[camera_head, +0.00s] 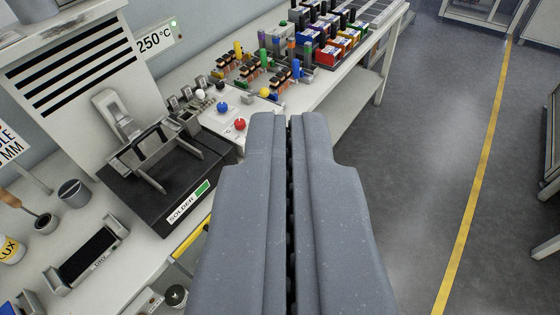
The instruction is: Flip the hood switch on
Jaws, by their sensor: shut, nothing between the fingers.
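My gripper (290,116) is shut and empty, pointing forward over the gap beside the benches. A white hood-like housing (22,92) with dark slots stands at the upper left, well to the left of my gripper and apart from it. A grey upright piece (113,108) is in front of its lower right part; I cannot tell whether this is the hood switch. A small green light (173,23) shows by the 250°C sign (154,40). No part is clearly readable as the switch or its position.
A black solder unit (150,205) with raised metal arms sits on the left bench. A panel with blue and red knobs (240,124) is just left of my fingertips. Colored connectors and bins (330,52) fill the far bench. The floor (430,150) at right is clear.

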